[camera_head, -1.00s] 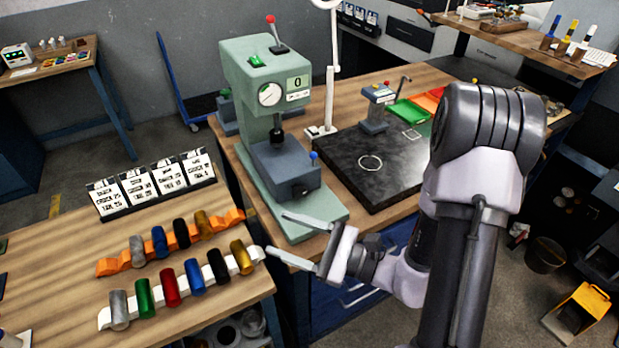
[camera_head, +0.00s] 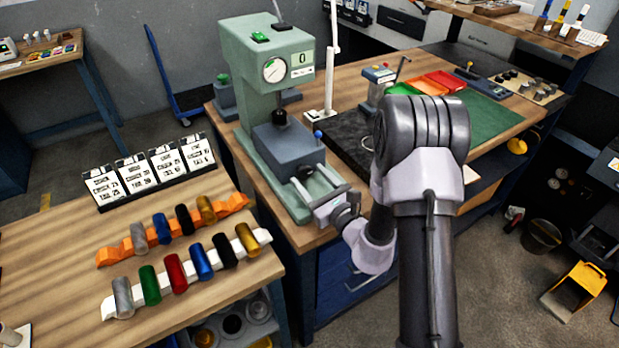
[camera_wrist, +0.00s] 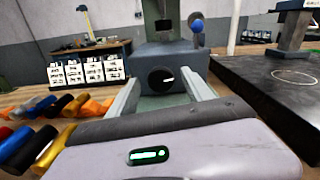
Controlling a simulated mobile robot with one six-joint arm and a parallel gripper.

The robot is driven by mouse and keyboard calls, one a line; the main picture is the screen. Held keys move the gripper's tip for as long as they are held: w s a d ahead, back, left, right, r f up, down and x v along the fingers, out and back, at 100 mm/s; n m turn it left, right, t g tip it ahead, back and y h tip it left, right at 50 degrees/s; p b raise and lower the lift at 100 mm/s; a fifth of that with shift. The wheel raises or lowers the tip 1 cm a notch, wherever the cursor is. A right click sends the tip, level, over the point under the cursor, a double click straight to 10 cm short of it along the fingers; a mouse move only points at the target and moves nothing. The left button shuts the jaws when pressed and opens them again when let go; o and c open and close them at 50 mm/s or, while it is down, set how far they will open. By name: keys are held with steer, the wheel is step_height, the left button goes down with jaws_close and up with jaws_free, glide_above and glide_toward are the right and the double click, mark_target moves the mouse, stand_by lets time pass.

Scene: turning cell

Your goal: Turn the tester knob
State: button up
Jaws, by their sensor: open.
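The tester is a pale green press-like machine (camera_head: 243,85) with a round dial and a display that reads 0. Its grey block (camera_head: 285,147) carries a black round knob (camera_head: 304,172) low on the front face. In the wrist view the knob (camera_wrist: 161,79) faces me, with a white mark pointing right and slightly up. My gripper (camera_head: 308,175) is open in front of the block, its two pale fingers on either side of the knob. In the wrist view a gap shows between the knob and each finger; whether the tips reach its depth is unclear.
A lever with a blue ball (camera_head: 318,134) stands on the block's right side, above my fingers. A black stone plate (camera_head: 345,140) lies to the right. Racks of coloured cylinders (camera_head: 202,261) and white cards (camera_head: 151,171) are on the left table.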

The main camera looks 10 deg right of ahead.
steer(key=shift+w+a, duration=0.15)
steer(key=shift+w, duration=0.3)
jaws_close()
steer(key=shift+r+m+p, duration=0.15)
steer(key=shift+m+p, duration=0.65)
steer(key=shift+m, duration=0.2)
steer(key=shift+m+p, duration=0.3)
steer(key=shift+m, duration=0.5)
jaws_free()
steer(key=shift+f, duration=0.2)
